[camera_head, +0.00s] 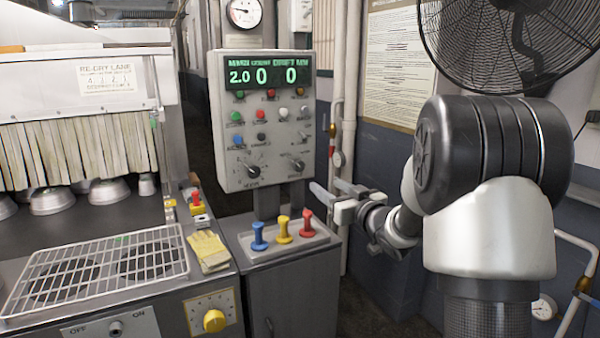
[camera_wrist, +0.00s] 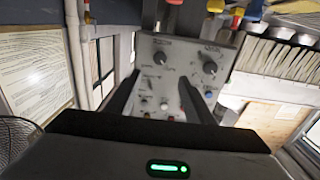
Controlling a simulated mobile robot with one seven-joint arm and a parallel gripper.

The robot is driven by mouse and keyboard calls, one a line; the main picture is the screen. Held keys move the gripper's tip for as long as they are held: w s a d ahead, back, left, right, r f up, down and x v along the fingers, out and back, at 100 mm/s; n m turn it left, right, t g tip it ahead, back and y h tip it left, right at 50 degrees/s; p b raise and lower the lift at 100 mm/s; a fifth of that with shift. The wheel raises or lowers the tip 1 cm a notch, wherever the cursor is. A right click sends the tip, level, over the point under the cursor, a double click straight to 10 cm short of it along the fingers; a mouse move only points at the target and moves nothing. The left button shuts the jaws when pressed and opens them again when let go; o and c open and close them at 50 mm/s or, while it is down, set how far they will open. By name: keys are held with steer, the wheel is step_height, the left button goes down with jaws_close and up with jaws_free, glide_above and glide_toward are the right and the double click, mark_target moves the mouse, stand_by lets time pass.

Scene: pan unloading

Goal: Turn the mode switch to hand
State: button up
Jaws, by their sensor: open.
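The grey control panel (camera_head: 266,120) stands upright at the centre of the head view. Low on its face are two black rotary knobs, a left one (camera_head: 249,170) and a right one (camera_head: 295,165). Their small labels are too blurred to tell which is the mode switch or where hand is marked. In the wrist view the panel appears upside down, with the head view's right knob (camera_wrist: 160,57) at left and its left knob (camera_wrist: 210,67) at right. My gripper (camera_head: 326,195) is open and empty, at the panel's lower right, apart from both knobs. Its fingers (camera_wrist: 159,80) point toward the panel.
Yellow gloves (camera_head: 208,250) lie beside a wire rack (camera_head: 100,268) at left. Vertical pipes (camera_head: 350,110) and a black fan (camera_head: 505,45) stand at right.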

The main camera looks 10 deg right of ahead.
mark_target(300, 167)
steer(key=x, duration=1.5)
steer(key=shift+w+a+f, duration=0.1)
steer(key=shift+w, duration=0.15)
steer(key=c, duration=1)
